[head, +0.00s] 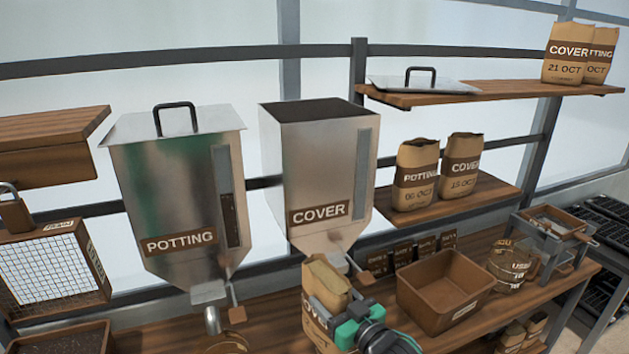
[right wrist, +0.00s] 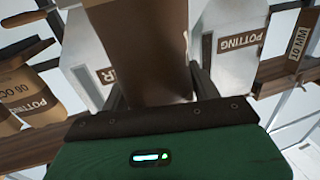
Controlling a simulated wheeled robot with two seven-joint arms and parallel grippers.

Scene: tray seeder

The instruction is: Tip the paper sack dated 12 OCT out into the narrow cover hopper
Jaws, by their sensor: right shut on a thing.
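My right gripper (head: 345,322) is shut on a brown paper sack (head: 327,280), with a finger on each side of it in the right wrist view (right wrist: 155,90). The sack is about upright, low in front of the narrow COVER hopper (head: 312,165), below its rim. The sack's label is mostly hidden and I cannot read its date. It fills the top middle of the right wrist view (right wrist: 135,45). The COVER hopper's top is open and dark inside. A lid (head: 420,85) lies on the upper right shelf. My left gripper is out of view.
The wider POTTING hopper (head: 175,180) stands left, lidded. Sacks POTTING 06 OCT (head: 414,180) and COVER 15 OCT (head: 460,170) stand on the middle shelf. COVER 21 OCT (head: 566,58) stands above.

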